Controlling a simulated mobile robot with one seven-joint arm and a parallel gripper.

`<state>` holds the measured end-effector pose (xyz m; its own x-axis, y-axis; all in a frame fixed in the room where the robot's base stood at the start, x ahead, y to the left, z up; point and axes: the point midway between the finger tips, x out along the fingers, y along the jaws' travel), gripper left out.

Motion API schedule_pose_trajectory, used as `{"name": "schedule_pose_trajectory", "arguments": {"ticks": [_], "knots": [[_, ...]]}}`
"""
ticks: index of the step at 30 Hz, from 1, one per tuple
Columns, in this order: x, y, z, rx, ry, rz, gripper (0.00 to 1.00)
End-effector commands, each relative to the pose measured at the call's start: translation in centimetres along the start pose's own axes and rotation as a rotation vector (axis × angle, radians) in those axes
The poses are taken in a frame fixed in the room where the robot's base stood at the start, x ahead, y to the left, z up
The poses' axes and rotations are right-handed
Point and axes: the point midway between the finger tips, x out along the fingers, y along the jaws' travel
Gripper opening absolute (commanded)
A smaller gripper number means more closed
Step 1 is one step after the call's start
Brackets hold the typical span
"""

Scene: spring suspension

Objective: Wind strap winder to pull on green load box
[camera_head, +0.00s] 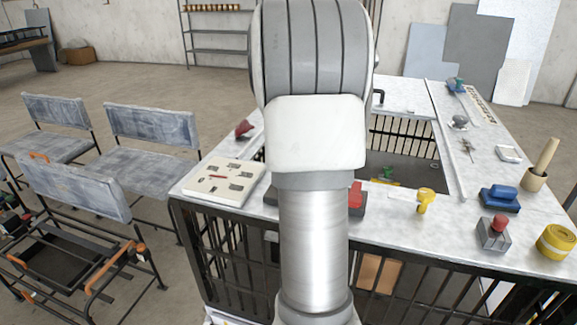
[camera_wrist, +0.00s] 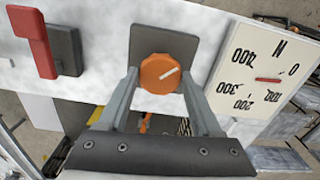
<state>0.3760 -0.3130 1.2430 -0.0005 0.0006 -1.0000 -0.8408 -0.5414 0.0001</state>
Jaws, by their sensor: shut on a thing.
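The strap winder appears to be a round orange knob (camera_wrist: 157,68) with a white line on its face, in front of a grey plate (camera_wrist: 178,42). My gripper (camera_wrist: 160,80) is shut on this knob, with one finger on either side. In the head view my arm hides the gripper and the knob. A white dial board (camera_wrist: 265,78) with a red needle and numbers up to 400 is right of the knob; it also shows in the head view (camera_head: 222,182). A small green thing (camera_head: 387,173) lies inside the caged table; I cannot tell if it is the load box.
A red lever (camera_wrist: 35,40) on a dark block is left of the knob. The white tabletop (camera_head: 390,235) holds a yellow piece (camera_head: 425,200), a blue block (camera_head: 500,198), a red-topped block (camera_head: 494,232) and a yellow roll (camera_head: 556,242). Grey chairs (camera_head: 152,122) stand at the left.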

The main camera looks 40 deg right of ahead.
Motion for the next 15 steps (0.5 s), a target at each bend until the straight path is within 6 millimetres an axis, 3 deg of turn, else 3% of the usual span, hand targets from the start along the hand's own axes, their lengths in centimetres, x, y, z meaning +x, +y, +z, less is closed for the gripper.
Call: {"name": "schedule_pose_trajectory", "arguments": {"ticks": [15], "knots": [[-0.12, 0.0, -0.1, 0.08, 0.004, -0.001, 0.1]]}}
